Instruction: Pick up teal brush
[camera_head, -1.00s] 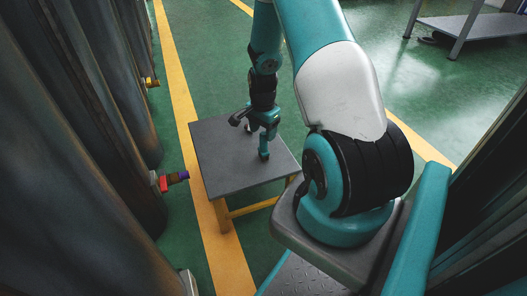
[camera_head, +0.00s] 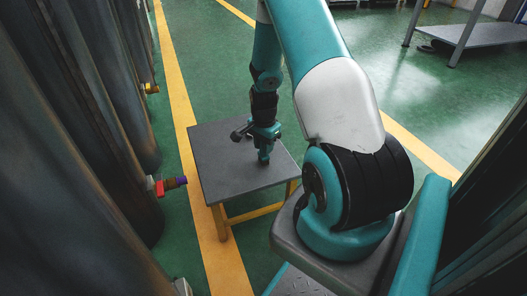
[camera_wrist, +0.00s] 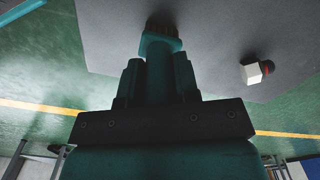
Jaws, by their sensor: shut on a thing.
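A teal brush (camera_head: 264,155) is held below my gripper (camera_head: 263,142) over the grey top of a small table (camera_head: 222,175). In the wrist view, the brush (camera_wrist: 160,45) has a teal block-like body, with dark brown bristles at its far end. My gripper (camera_wrist: 158,80) is shut on it, one dark finger on each side. I cannot tell whether the bristles touch the table top.
Large dark cylinders (camera_head: 60,170) with coloured fittings (camera_head: 172,184) stand close along the left. A grey shelf table (camera_head: 470,36) stands at the far right.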

